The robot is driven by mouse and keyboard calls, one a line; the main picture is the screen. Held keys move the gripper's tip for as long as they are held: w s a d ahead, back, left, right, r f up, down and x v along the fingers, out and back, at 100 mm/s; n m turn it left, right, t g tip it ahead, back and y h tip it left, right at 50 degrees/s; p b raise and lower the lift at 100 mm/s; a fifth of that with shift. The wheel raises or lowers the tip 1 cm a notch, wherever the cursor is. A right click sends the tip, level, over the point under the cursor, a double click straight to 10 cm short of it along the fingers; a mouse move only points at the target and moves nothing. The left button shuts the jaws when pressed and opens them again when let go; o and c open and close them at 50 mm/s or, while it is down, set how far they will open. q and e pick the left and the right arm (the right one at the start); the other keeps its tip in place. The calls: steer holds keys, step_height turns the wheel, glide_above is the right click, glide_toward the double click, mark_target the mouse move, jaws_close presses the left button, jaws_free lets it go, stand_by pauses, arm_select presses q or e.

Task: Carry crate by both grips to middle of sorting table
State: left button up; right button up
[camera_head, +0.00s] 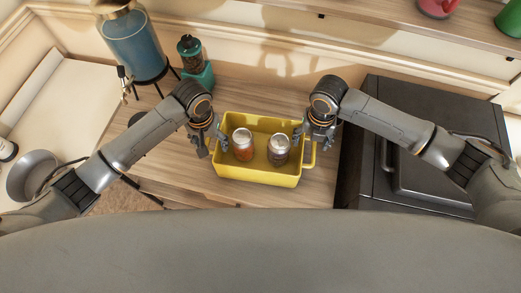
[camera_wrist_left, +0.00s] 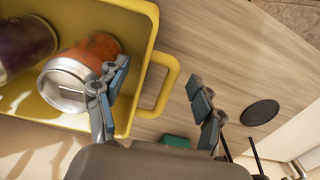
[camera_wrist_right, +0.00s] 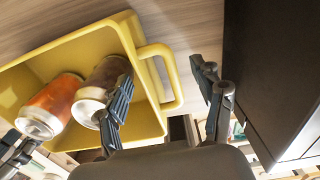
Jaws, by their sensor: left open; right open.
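The yellow crate (camera_head: 258,178) stands on the wooden table and holds an orange can (camera_head: 243,144) and a dark purple can (camera_head: 278,149). My left gripper (camera_head: 212,145) is open at the crate's left end. In the left wrist view, the left grip (camera_wrist_left: 166,88) lies between its spread fingers (camera_wrist_left: 158,72), with one finger over the crate's inside. My right gripper (camera_head: 312,142) is open at the right end. In the right wrist view, the right grip (camera_wrist_right: 170,75) lies between its spread fingers (camera_wrist_right: 160,74). Neither gripper is closed on a grip.
A dark box-shaped appliance (camera_head: 410,95) stands right of the crate. A blue dispenser (camera_head: 136,45) and a teal grinder (camera_head: 195,65) stand at the back left. A dark disc (camera_wrist_left: 262,112) lies on the table to the left. Bare wood (camera_head: 250,95) shows behind the crate.

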arm_select(q)
steer(key=shift+w+f, duration=0.15)
steer(key=shift+f, duration=1.2)
arm_select(e)
steer(key=shift+w+f, duration=0.2)
steer(key=shift+f, duration=1.15)
arm_select(q)
steer(key=shift+c, duration=0.2)
arm_select(e)
steer(key=shift+s+r, duration=0.1)
steer(key=shift+c, duration=0.2)
arm_select(q)
jaws_close()
arm_select(e)
jaws_close()
arm_select(q)
steer(key=shift+r, duration=0.1)
